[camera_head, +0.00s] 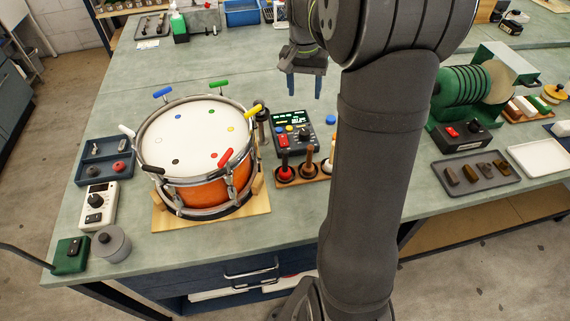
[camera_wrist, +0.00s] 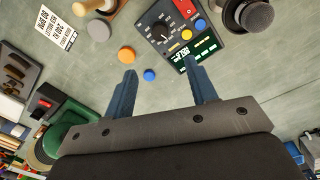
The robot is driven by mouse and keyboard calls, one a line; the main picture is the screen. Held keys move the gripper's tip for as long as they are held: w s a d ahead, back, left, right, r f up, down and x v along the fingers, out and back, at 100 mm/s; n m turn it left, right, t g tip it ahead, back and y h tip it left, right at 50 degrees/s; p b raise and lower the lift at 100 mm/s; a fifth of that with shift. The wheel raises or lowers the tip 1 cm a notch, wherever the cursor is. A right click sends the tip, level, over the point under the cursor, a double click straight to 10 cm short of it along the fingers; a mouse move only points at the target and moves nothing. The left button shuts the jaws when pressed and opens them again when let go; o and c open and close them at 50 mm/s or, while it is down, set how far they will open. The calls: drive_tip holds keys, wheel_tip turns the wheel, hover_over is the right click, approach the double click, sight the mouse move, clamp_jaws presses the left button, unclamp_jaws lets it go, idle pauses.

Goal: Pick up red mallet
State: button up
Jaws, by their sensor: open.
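My gripper (camera_head: 304,96) is open and empty, pointing down above the bench, beyond the rack and the control box. I cannot make out the red mallet in the wrist view.
A drum (camera_head: 196,146) with coloured clamp handles stands left of the rack. A control box (camera_head: 294,130) with lit displays sits just behind the rack. A blue disc (camera_head: 331,119) lies beside it. A green coil machine (camera_head: 462,97) and grey tray (camera_head: 476,175) are at right.

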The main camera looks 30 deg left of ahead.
drive_tip(key=shift+c, duration=0.6)
drive_tip(key=n, duration=0.8)
approach(285, 160)
drive_tip(key=shift+y, duration=0.3)
wheel_tip(285, 160, down, 5)
drive_tip(key=shift+w+f, duration=0.15)
drive_tip(key=shift+f, duration=0.1)
drive_tip(key=shift+w+f, duration=0.15)
drive_tip(key=shift+f, duration=1.3)
drive_tip(key=shift+w+f, duration=0.2)
drive_tip(key=shift+f, duration=1.3)
clamp_jaws()
